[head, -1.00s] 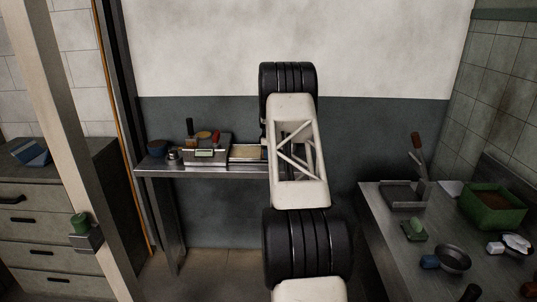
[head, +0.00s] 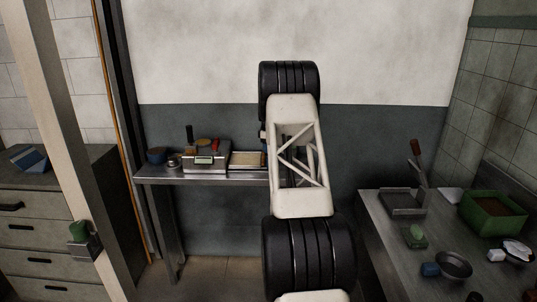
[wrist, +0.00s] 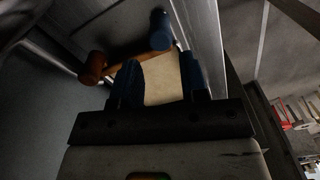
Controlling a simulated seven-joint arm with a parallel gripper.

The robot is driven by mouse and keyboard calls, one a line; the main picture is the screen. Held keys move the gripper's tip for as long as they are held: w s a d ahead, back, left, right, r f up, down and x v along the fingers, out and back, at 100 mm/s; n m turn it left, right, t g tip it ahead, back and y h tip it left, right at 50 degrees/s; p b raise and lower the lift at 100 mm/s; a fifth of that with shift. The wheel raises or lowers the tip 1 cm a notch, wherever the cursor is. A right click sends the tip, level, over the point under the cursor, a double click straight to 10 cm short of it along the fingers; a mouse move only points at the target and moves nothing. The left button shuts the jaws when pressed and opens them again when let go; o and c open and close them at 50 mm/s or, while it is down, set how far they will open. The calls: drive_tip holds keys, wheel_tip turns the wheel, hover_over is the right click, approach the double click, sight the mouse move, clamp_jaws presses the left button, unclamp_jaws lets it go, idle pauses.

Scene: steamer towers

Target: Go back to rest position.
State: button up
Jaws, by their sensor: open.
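In the wrist view my gripper (wrist: 160,84) is open, its two blue-tipped fingers apart with nothing held between them. A pale tan surface shows behind the gap. A brown-orange piece (wrist: 93,68) and a blue rounded piece (wrist: 160,30) lie just beyond the fingers; I cannot tell exactly what they are. In the head view my arm stands extended up the middle, and the gripper itself is hidden behind it.
The right counter (head: 398,235) carries a green bin (head: 493,212) and a dark bowl (head: 454,265). A pale post (head: 62,125) stands left.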

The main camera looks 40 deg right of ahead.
drive_tip(key=shift+r, duration=0.35)
drive_tip(key=shift+a, duration=0.15)
idle(0.3)
